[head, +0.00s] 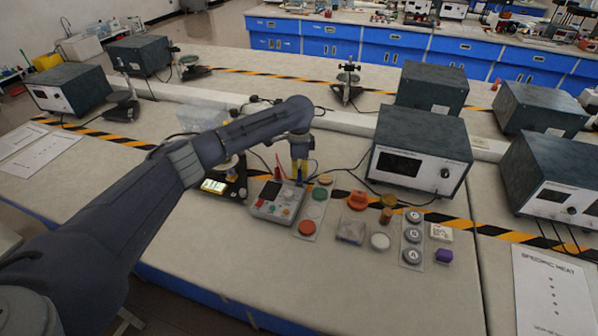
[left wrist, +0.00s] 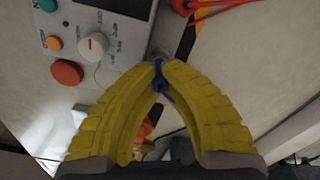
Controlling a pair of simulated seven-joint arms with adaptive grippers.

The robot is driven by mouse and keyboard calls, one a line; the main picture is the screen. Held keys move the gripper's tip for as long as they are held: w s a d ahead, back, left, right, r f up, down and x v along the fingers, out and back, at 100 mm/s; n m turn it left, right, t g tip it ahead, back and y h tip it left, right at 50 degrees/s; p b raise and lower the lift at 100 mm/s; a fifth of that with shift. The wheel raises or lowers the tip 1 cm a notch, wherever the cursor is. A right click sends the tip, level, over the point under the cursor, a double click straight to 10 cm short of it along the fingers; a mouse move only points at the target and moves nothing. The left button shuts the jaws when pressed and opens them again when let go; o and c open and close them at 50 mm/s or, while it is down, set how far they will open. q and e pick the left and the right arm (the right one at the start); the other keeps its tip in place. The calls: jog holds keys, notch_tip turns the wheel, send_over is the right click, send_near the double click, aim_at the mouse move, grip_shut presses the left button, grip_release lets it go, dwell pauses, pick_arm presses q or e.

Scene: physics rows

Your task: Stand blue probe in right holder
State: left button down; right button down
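My left gripper (head: 299,180) points down at the back right corner of a grey meter box (head: 262,208). In the left wrist view its yellow fingers (left wrist: 159,68) close together at the tips around the blue probe (left wrist: 162,86). A small grey round part (left wrist: 158,52), perhaps a holder, shows just beyond the tips; whether the probe is in it I cannot tell. A red probe (head: 279,173) stands at the back of the meter, and red leads (left wrist: 195,8) show in the left wrist view. My right gripper is not in view.
Right of the meter are a button strip (head: 308,228), an orange knob piece (head: 357,200), a white disc (head: 380,241), a strip of grey weights (head: 412,256) and a purple block (head: 444,256). A power supply (head: 418,153) stands behind. The front table strip is clear.

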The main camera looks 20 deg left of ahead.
pick_arm(q)
jog(key=shift+f, duration=0.45)
dwell(0.5)
jog(key=c, duration=1.2)
grip_release()
jog(key=shift+r, duration=3.75)
